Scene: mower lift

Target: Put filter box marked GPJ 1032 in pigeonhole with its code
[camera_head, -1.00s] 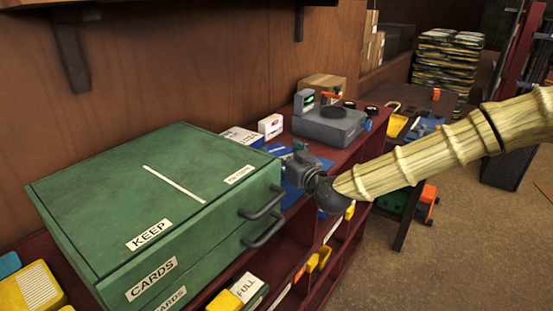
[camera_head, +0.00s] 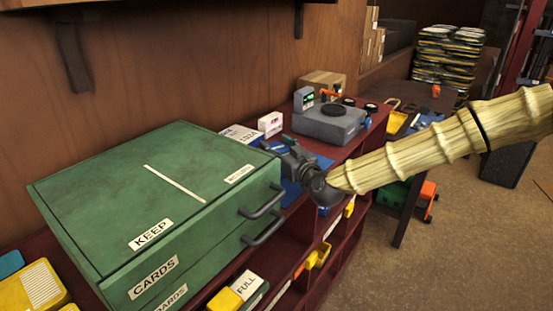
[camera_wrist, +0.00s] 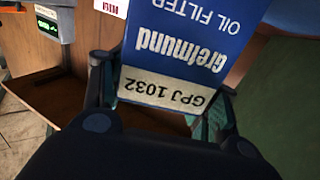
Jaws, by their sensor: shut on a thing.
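The filter box (camera_wrist: 185,45) is blue and white and fills the upper middle of the wrist view. Its print, upside down there, reads Grelmund, OIL FILTER and GPJ 1032. My gripper (camera_wrist: 165,95) is shut on it, with a finger at each side. In the head view my gripper (camera_head: 281,150) is just right of the green cabinet's far corner.
The green cabinet (camera_head: 150,195), with handles and labels, stands close to my gripper. A small white box (camera_head: 270,124) and a grey scale-like device (camera_head: 328,124) stand behind on the counter. A blue mat (camera_head: 294,190) lies under my gripper. Open floor (camera_head: 440,255) is at the right.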

